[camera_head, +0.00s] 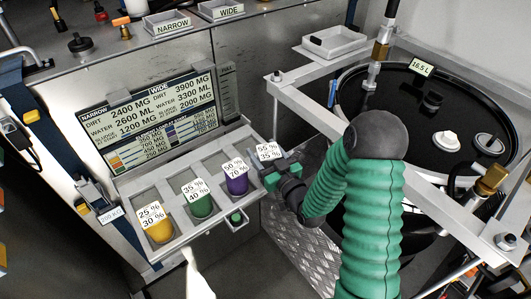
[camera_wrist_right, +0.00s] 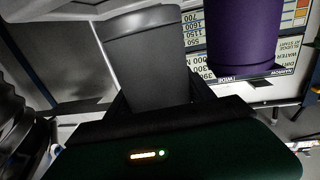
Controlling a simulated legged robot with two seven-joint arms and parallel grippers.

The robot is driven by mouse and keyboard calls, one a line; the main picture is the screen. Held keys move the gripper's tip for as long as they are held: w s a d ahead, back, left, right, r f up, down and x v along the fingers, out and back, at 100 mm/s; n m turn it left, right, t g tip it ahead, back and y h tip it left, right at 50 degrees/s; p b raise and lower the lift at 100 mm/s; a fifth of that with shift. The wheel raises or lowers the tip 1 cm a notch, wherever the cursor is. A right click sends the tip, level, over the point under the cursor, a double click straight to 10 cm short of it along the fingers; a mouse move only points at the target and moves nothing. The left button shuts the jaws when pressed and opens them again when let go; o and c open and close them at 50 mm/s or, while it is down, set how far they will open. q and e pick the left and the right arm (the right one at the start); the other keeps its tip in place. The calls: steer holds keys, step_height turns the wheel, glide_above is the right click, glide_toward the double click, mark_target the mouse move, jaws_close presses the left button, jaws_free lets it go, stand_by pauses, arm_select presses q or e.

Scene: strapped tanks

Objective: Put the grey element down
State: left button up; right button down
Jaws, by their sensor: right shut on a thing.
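The grey element (camera_wrist_right: 148,55) is a dark grey cylinder. In the head view its top label, reading 50 % and 35 % (camera_head: 268,151), shows at the right end of the slotted rack (camera_head: 188,232). My right gripper (camera_head: 277,172) is shut on it from the right and hides most of its body. In the right wrist view the fingers close around its lower part. I cannot tell whether its base touches the rack. The purple (camera_head: 236,180), green (camera_head: 197,201) and yellow (camera_head: 157,228) elements stand in the rack to its left. My left gripper is not in view.
A chart panel (camera_head: 150,115) stands behind the rack. A black round tank (camera_head: 430,105) in a metal frame (camera_head: 290,95) lies to the right. Trays marked NARROW (camera_head: 172,27) and WIDE (camera_head: 229,12) sit on the back ledge. A small green piece (camera_head: 236,218) is at the rack's front.

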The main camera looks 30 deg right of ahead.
steer(key=w+d+f+b, duration=0.1)
steer(key=w+f, duration=0.1)
steer(key=w+d+f, duration=0.2)
steer(key=shift+d+b, duration=0.25)
steer(key=shift+b, duration=0.15)
steer(key=shift+c, duration=1.9)
jaws_free()
steer(key=s+p, duration=0.1)
steer(key=s, duration=1.1)
steer(key=shift+a, duration=0.35)
